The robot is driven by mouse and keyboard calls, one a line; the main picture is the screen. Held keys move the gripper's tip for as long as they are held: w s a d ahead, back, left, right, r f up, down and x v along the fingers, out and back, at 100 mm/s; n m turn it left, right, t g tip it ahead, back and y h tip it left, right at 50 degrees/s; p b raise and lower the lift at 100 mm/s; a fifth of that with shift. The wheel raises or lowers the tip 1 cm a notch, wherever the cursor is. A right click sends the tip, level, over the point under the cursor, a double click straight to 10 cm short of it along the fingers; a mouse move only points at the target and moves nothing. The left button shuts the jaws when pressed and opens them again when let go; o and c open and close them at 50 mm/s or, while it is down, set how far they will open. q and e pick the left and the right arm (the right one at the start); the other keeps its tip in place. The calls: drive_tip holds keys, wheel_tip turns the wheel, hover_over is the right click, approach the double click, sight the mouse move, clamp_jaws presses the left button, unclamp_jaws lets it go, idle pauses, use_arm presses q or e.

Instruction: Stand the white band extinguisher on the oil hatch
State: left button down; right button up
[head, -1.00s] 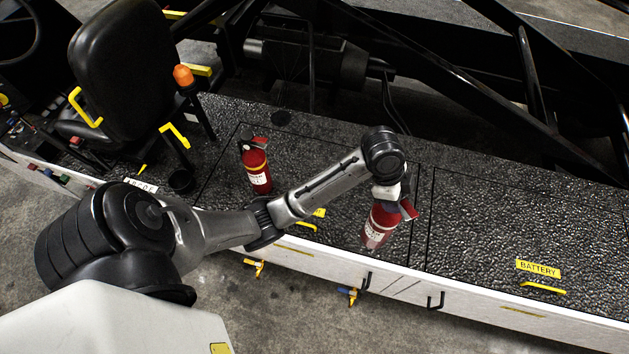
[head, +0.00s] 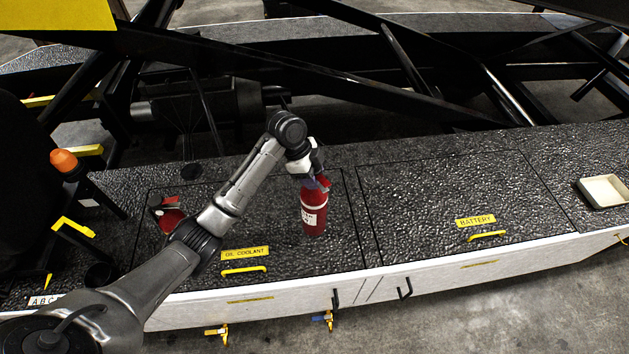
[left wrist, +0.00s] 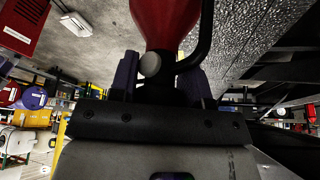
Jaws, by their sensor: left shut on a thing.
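The white band extinguisher (head: 314,218) is red and hangs roughly upright from my left gripper (head: 313,178), over the right part of the oil hatch (head: 280,245). I cannot tell whether its base touches the hatch. The hatch is a dark textured panel with a yellow "OIL COOLANT" label (head: 244,253) and a yellow handle (head: 244,270). In the left wrist view the extinguisher's red body (left wrist: 165,18) shows beyond the gripper, its neck between the purple fingers (left wrist: 158,78). My right gripper is not in view.
The battery hatch (head: 430,190) to the right is clear. A pale tray (head: 604,192) sits far right. A black frame with diagonal bars (head: 400,65) rises behind the deck.

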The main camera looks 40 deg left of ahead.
use_arm(q)
drive_tip(key=w+a+f, duration=0.3)
drive_tip(key=w+a, duration=0.1)
drive_tip(key=a, duration=0.1)
drive_tip(key=shift+f, duration=0.3)
wheel_tip(320, 180, down, 4)
drive_tip(key=shift+r+p, duration=0.1)
drive_tip(key=shift+p, duration=0.3)
drive_tip(key=c, duration=1)
unclamp_jaws()
drive_tip(key=shift+f, duration=0.3)
drive_tip(key=o, duration=0.4)
drive_tip(key=shift+r, duration=0.15)
